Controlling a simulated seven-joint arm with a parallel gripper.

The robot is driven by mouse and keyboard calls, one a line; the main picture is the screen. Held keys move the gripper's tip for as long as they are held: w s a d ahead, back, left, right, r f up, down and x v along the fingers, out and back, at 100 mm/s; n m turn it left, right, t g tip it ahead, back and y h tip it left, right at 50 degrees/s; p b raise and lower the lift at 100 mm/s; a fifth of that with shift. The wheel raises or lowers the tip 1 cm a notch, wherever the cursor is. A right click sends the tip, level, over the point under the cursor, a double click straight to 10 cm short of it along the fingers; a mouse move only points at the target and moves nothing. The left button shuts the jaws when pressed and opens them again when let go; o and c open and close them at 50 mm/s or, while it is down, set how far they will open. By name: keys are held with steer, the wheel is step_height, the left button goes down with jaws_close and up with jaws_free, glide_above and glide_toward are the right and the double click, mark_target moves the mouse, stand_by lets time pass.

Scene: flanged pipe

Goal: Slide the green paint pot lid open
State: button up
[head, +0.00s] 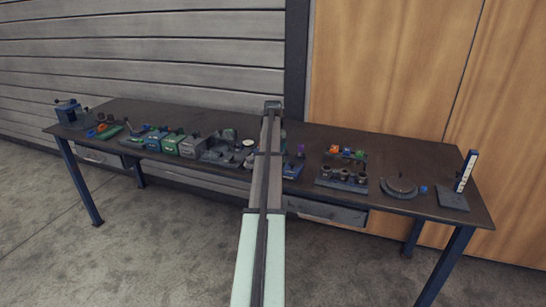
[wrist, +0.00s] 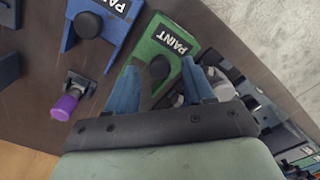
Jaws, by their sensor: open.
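In the wrist view, the green paint pot lid (wrist: 158,46) shows with a white-on-black PAINT label and a round black knob (wrist: 160,67). My gripper (wrist: 160,70) is open, its two blue fingers apart on either side of the knob. No clear contact shows between fingers and knob. The part of the pot nearest the palm is hidden by my gripper. I cannot tell how far the lid is slid. In the head view, my arm covers the middle of the bench, and I cannot make out this pot or my fingers there.
A blue paint pot (wrist: 105,28) with its own black knob stands close on the left in the wrist view. A fitting with a purple knob (wrist: 65,107) lies left of my gripper. Grey parts crowd the right. The bench (head: 410,150) holds several other fixtures on both sides.

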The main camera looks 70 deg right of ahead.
steer(key=shift+f, duration=0.4)
jaws_close()
stand_by(0.4)
